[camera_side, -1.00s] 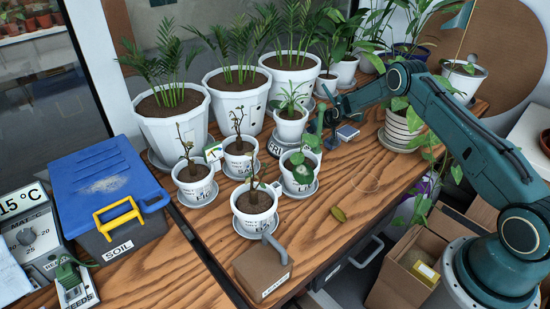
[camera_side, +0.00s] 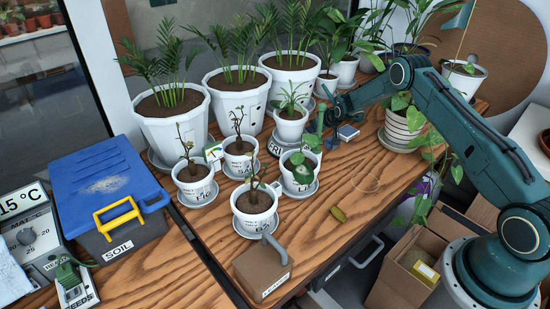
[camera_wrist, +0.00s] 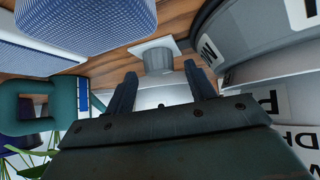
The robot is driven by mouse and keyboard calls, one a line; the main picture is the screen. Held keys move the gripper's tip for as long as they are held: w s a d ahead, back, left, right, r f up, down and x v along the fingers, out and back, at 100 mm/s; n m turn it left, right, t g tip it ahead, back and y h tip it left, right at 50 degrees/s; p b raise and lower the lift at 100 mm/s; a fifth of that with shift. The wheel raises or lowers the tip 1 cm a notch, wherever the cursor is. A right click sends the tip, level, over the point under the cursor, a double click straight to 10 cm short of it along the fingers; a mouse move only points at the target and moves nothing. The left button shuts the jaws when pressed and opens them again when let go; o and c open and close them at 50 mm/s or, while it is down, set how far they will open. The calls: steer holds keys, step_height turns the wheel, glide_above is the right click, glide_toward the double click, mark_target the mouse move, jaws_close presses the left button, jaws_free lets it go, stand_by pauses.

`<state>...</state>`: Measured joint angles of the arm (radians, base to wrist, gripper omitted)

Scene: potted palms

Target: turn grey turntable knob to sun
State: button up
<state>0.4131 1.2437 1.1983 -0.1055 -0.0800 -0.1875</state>
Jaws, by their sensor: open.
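In the wrist view, a short grey cylindrical knob (camera_wrist: 158,60) stands out from a white square plate (camera_wrist: 135,48). I take it for the turntable knob. It lies just beyond my open, empty gripper (camera_wrist: 160,78), roughly in line with the gap between the two dark fingers, and does not look held. No sun mark can be made out. In the side view my gripper (camera_side: 332,108) is low among the pots at the back of the table. The knob cannot be made out there.
White labelled pots, such as the front one (camera_side: 254,207), crowd left of my gripper. A small blue-topped block (camera_side: 347,132) is close by; a blue mesh surface (camera_wrist: 85,30) shows in the wrist view. A curved grey body (camera_wrist: 235,38) is at right. Table front right is mostly clear.

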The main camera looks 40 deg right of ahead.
steer(key=v, duration=1.2)
steer(key=shift+s+r, duration=0.2)
steer(key=shift+s, duration=0.05)
steer(key=shift+r, duration=0.1)
steer(key=s+a+r+n+g+y, duration=0.1)
steer(key=s+a+r, duration=0.65)
steer(key=r, duration=0.35)
steer(key=s+a+r, duration=0.6)
steer(key=a+r, duration=0.2)
steer(key=r, duration=0.4)
steer(key=s+a+r+g, duration=0.1)
steer(key=s+a, duration=0.3)
steer(key=s, duration=0.9)
steer(key=s+a+r+n+g+y, duration=0.1)
steer(key=s+a, duration=0.3)
steer(key=s, duration=1)
steer(key=shift+a+r, duration=0.3)
steer(key=shift+r, duration=0.45)
steer(key=shift+s, duration=0.1)
